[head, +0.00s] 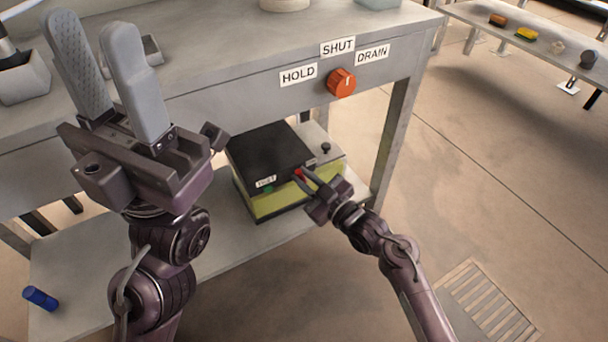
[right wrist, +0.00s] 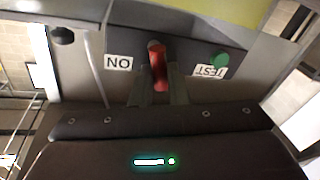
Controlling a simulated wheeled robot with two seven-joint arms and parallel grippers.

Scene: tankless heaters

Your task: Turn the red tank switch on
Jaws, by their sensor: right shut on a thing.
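The red tank switch (head: 299,173) is a small red lever on the front panel of a black and yellow-green box (head: 265,150) on the lower shelf. In the right wrist view the red lever (right wrist: 158,66) stands between the two fingers, beside an ON label (right wrist: 118,63) that appears upside down. My right gripper (head: 304,179) is shut on the lever; its fingers (right wrist: 158,90) hide the lever's sides. My left gripper (head: 92,30) is open and empty, raised in front of the upper counter with its fingers pointing up.
A green button (right wrist: 219,61) with a TEST label sits beside the lever. An orange knob (head: 341,82) with HOLD, SHUT and DRAIN labels is on the counter edge above. A black knob (head: 325,148) stands behind the box. A blue cylinder (head: 40,298) lies on the lower shelf (head: 95,270).

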